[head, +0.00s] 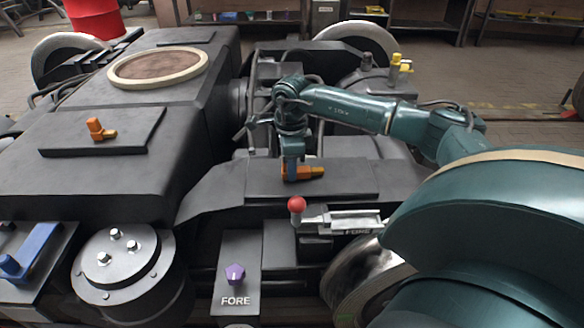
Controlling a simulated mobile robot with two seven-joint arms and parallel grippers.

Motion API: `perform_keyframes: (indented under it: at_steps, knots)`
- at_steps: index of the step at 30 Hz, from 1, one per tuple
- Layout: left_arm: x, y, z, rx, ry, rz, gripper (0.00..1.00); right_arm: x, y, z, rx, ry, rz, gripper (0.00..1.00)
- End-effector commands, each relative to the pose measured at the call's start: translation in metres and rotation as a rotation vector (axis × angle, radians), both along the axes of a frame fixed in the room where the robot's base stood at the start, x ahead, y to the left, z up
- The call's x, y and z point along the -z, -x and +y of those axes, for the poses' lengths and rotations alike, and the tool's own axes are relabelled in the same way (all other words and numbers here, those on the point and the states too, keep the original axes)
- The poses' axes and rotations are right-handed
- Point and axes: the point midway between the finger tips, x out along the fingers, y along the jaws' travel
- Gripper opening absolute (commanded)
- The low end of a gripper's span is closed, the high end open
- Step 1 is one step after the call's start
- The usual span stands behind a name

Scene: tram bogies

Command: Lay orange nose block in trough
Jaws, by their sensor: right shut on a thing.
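My right gripper (291,172) points down over a dark flat plate (350,178) in the middle of the bogie. It is shut on an orange block (311,172), whose long end sticks out to the right. The block is at or just above the plate; I cannot tell if it touches. A second orange block (97,129), with a raised stub, lies on another dark plate (132,137) at the left. I cannot pick out a trough with certainty. My left gripper is not in view.
A red-knobbed lever (297,205) and a metal bracket (345,221) stand just in front of the gripper. A purple knob (235,274) sits on a plate marked FORE. A bolted round cap (118,262) and a blue handle (30,248) are at front left. A red drum (95,17) stands behind.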

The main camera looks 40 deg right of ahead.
Motion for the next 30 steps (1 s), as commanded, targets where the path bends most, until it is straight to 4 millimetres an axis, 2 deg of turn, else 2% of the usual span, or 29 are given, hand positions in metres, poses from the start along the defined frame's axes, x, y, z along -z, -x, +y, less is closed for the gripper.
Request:
perform_keyframes:
  at_steps: [12, 17, 20, 23, 30]
  knots:
    - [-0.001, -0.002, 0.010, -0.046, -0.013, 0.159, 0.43, -0.079, -0.001, 0.000, 0.001, 0.000, -0.005, 0.00]
    - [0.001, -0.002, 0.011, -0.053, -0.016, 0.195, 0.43, -0.095, -0.001, 0.006, -0.050, -0.002, -0.003, 0.00]
    - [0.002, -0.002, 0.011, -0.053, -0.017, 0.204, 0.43, -0.097, -0.001, 0.022, -0.186, -0.005, -0.002, 0.00]
    - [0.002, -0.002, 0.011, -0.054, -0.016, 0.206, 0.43, -0.097, -0.001, 0.047, -0.412, -0.007, -0.002, 0.00]
    - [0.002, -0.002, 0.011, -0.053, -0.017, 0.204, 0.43, -0.097, 0.007, 0.116, -1.088, -0.010, -0.005, 0.00]
